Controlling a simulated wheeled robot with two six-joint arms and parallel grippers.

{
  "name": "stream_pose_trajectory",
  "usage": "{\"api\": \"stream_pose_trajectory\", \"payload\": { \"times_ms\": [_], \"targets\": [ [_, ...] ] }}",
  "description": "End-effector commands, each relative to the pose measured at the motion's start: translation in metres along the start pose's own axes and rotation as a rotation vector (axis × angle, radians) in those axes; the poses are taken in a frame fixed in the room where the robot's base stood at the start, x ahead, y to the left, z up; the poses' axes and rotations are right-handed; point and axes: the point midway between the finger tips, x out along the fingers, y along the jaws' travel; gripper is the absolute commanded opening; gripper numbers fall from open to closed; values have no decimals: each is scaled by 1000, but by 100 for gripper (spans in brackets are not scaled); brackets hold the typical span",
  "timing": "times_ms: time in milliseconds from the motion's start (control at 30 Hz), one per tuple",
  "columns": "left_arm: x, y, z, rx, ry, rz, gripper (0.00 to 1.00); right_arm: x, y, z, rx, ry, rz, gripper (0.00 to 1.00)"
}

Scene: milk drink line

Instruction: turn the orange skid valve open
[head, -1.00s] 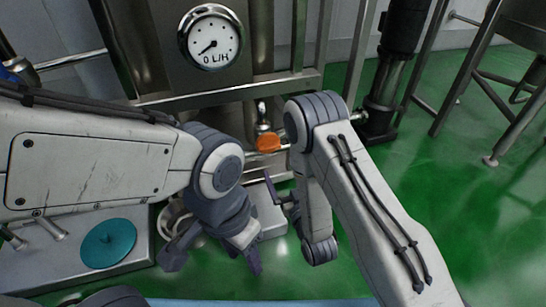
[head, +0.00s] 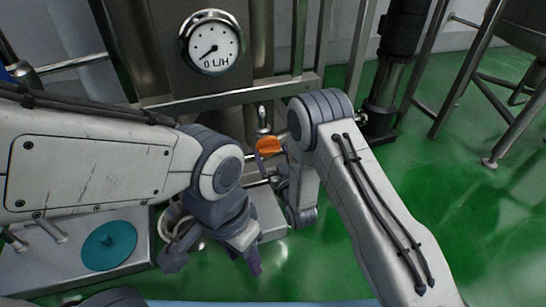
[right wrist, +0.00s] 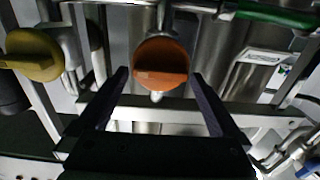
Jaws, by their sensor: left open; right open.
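The orange skid valve (head: 268,146) is a round orange handle on the steel skid, just left of my right arm's elbow in the head view. In the right wrist view the orange valve (right wrist: 161,64) sits between and beyond the tips of my right gripper (right wrist: 160,78). The right gripper is open, with nothing between its fingers. In the head view my right gripper (head: 277,182) is partly hidden by its own arm, just below the valve. My left gripper (head: 215,264) is open and empty, pointing down, lower left of the valve.
A gauge (head: 212,42) reading 0 L/H is above the valve. A yellow handle (right wrist: 34,54) is left of the orange one in the right wrist view, and a green one (right wrist: 278,16) is at upper right. A teal disc (head: 109,244) lies at lower left.

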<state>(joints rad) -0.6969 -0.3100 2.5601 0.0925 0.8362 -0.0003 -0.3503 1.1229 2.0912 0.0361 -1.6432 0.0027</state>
Motion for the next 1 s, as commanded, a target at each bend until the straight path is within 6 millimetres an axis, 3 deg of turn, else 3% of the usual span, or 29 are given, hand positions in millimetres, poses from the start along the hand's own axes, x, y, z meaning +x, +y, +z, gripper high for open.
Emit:
{"api": "stream_pose_trajectory", "payload": {
  "times_ms": [200,233,400,733,1000],
  "targets": [
    [0,0,0,0,0,0,50,1,0,-1,0,0,0,100],
    [0,0,0,0,0,0,50,0,0,-1,0,0,0,96],
    [0,0,0,0,0,0,50,0,0,0,0,0,0,31],
    [-4,0,0,0,0,0,50,0,0,-1,-43,-1,1,29],
    [-15,1,-1,0,0,0,50,0,-1,-2,-210,-3,1,29]
  ]
}}
